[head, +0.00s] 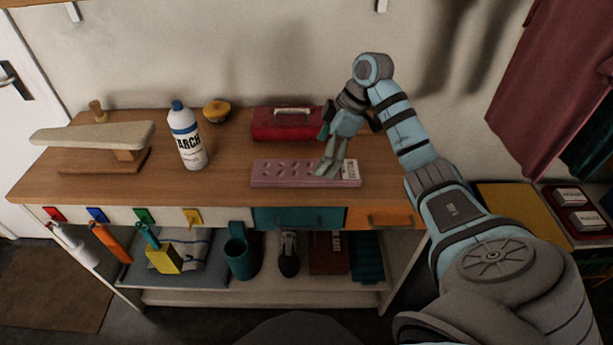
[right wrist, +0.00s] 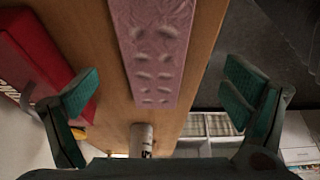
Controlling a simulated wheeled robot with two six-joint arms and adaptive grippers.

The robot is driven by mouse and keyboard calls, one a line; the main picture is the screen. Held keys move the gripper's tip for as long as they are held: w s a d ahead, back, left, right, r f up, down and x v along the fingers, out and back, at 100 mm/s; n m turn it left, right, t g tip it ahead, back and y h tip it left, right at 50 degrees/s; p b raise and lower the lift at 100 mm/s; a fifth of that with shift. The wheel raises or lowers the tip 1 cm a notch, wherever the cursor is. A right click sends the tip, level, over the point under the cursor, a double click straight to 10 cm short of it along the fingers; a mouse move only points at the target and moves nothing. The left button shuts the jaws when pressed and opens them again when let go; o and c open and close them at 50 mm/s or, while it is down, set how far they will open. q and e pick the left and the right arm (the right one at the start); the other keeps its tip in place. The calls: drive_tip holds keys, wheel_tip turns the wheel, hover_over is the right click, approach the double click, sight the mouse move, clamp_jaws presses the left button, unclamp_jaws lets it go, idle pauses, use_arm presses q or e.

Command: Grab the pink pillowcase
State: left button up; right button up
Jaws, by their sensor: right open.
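The pink pillowcase (head: 285,173) lies flat as a long folded strip along the front of the wooden worktop. It has rows of dimples and a pale label at its right end. My right gripper (head: 337,150) is above and over its right part, hiding some of it. In the right wrist view the pillowcase (right wrist: 155,50) runs down from the top, between and beyond my open, empty jaws (right wrist: 160,92). I see no contact with it. My left gripper is in neither view.
A red case (head: 287,123) stands close behind the pillowcase, and a yellow-lidded pot (head: 216,111) is further left. A white and blue bottle (head: 188,138) and a small ironing board (head: 95,135) occupy the left. Bare worktop (head: 228,150) lies between bottle and red case.

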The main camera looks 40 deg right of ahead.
sight(308, 169)
drive_tip(key=x, duration=0.3)
drive_tip(key=w+x, duration=0.1)
drive_tip(key=x, duration=0.1)
drive_tip(key=shift+w+a+f+b, duration=0.15)
drive_tip(key=shift+a+f+b, duration=0.1)
drive_tip(key=shift+b, duration=0.1)
drive_tip(key=shift+r, duration=0.1)
drive_tip(key=c, duration=1.3)
